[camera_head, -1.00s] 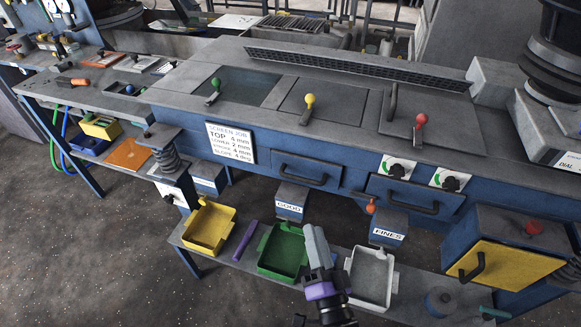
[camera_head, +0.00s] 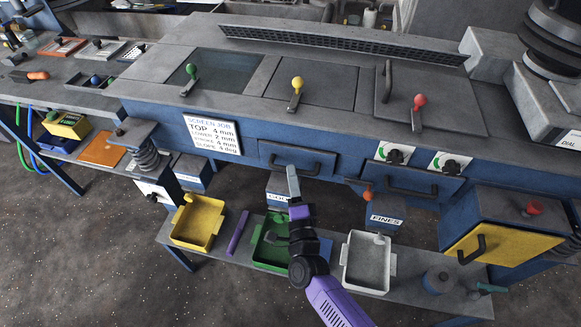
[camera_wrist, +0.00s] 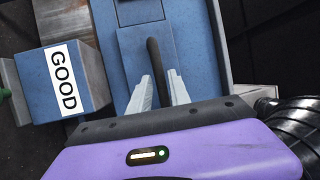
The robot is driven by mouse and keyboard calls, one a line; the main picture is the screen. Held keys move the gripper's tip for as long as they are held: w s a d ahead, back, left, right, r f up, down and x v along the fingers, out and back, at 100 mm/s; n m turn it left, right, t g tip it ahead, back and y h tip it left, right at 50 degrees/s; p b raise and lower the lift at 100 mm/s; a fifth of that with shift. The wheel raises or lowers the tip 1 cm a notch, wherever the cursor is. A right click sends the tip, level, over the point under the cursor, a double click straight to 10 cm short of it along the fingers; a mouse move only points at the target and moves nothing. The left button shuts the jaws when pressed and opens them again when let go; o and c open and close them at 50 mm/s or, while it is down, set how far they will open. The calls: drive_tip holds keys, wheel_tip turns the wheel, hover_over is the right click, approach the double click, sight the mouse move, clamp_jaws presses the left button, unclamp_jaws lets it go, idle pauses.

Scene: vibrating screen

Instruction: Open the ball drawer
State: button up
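The middle blue drawer (camera_head: 275,150) is set in the machine's front and looks shut. Its dark bar handle (camera_head: 310,170) runs across its front. My gripper (camera_head: 293,172) is at this handle in the head view. In the wrist view the dark handle (camera_wrist: 153,62) stands between the two grey fingertips of my gripper (camera_wrist: 161,82), which are apart with gaps beside the bar. A second blue drawer (camera_head: 372,181) with a similar handle (camera_head: 408,191) is to the right and looks shut. I see no label naming either as the ball drawer.
Below are a yellow tray (camera_head: 179,240), a green tray (camera_head: 265,265) partly behind my arm, and a white tray (camera_head: 347,263). The GOOD spout (camera_wrist: 62,80) is close beside my gripper. An orange-knobbed lever (camera_head: 367,196) sits between the drawers.

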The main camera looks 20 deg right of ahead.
drive_tip(key=shift+x, duration=1.3)
clamp_jaws()
idle(0.5)
